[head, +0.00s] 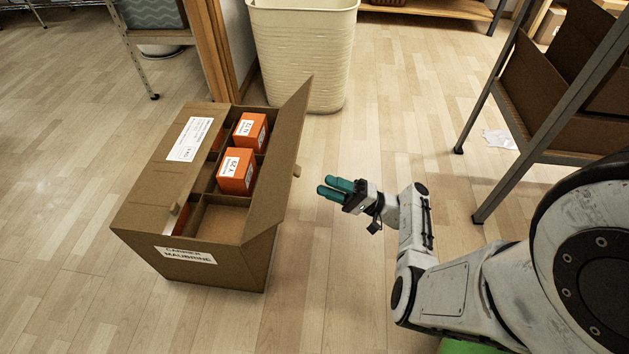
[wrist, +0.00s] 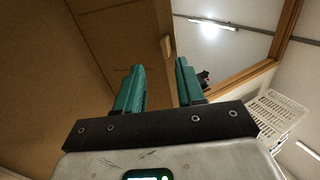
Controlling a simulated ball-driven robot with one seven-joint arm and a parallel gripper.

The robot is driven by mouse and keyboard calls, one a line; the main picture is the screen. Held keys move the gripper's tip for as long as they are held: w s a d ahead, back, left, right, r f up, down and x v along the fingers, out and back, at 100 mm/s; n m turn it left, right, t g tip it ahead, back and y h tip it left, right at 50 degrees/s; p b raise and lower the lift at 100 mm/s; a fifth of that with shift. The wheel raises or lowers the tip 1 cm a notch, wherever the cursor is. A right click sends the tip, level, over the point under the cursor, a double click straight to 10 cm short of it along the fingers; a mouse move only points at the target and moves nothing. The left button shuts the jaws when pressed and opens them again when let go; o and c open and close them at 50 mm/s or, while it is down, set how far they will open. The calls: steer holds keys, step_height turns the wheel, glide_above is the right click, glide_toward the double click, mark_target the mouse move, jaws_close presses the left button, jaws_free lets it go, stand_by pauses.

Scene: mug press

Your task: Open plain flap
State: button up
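A brown cardboard box (head: 190,275) stands on the floor at left in the head view. Its plain flap (head: 281,160) is on the right side, raised steeply and leaning outward, with a small tab (head: 297,171) on its outer edge. The other flap (head: 150,165), with a white label, lies flat over the left part. My gripper (head: 333,188) is to the right of the plain flap, apart from it and empty. In the wrist view my green fingers (wrist: 160,85) are spread, with the tab (wrist: 167,47) beyond them and brown cardboard (wrist: 60,80) at left.
Orange cartons (head: 237,170) sit in the box's divided compartments; a front compartment (head: 217,222) is empty. A cream bin (head: 303,55) stands behind the box. A metal shelf (head: 520,110) is at right.

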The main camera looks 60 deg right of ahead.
steer(key=shift+v, duration=1.55)
steer(key=shift+a, duration=0.1)
steer(key=a+f+n+g+y, duration=0.5)
steer(key=a+f+g, duration=0.4)
steer(key=a+g, duration=0.45)
steer(key=s+a+f+n+g+h, duration=0.1)
steer(key=s+a+n+g+h, duration=0.4)
steer(key=s+a+g+h, duration=0.15)
step_height(320, 180, up, 41)
steer(key=a+n+h+p, duration=0.1)
steer(key=n+h+p, duration=0.2)
steer(key=p, duration=2.9)
steer(key=s+h, duration=0.1)
steer(key=h, duration=0.2)
steer(key=shift+a+n+g, duration=0.2)
steer(key=shift+n+g, duration=0.1)
